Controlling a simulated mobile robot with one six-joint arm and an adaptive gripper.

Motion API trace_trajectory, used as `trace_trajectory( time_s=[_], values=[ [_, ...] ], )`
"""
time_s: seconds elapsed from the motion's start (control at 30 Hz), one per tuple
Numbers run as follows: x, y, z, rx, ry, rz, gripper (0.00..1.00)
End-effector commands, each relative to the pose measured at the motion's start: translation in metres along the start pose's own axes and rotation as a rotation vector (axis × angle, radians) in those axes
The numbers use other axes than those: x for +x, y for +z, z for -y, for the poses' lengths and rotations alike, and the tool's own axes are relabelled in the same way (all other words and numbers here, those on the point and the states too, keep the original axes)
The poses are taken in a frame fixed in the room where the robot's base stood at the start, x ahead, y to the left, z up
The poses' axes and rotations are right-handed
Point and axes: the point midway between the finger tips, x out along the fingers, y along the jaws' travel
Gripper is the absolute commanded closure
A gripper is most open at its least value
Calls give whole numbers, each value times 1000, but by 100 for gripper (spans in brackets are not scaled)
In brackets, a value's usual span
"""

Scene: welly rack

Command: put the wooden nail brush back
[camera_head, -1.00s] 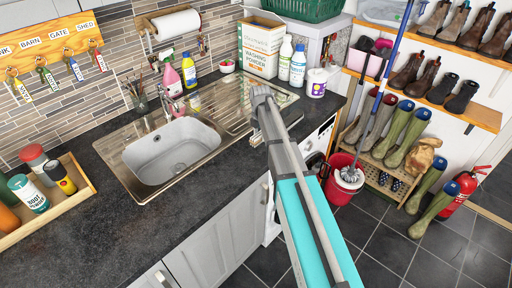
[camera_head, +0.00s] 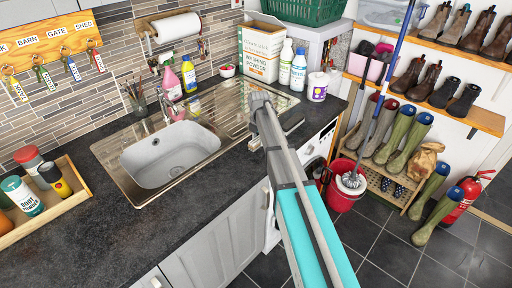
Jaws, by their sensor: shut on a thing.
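My gripper (camera_head: 259,101) is seen from behind at the end of my arm, over the right end of the steel draining board, near the counter's front edge. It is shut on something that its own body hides. No wooden nail brush can be made out; the held thing's shape and its gap to the counter cannot be seen. The sink (camera_head: 170,157) is to the left of the gripper, with its basin empty. A thin pale-edged item (camera_head: 292,127) shows beside my arm at the counter edge, too covered to identify.
A washing powder box (camera_head: 260,52), a white bottle (camera_head: 298,70) and a white tub (camera_head: 317,87) stand behind the gripper. A wooden tray (camera_head: 75,188) of bottles is at left. A red bucket with a mop (camera_head: 343,190) stands on the floor. The front counter is clear.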

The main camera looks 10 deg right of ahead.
Motion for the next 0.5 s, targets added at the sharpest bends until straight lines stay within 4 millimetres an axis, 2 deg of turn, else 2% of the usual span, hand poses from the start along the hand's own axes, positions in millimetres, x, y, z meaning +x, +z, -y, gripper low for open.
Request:
trace_trajectory(
  time_s=[0.03, 0.2, 0.5],
  values=[
    [8, 2, -3, 0, 0, 0, 91],
    [23, 1, -2, 0, 0, 0, 91],
    [33, 1, -1, 1, 0, 0, 91]
  ],
)
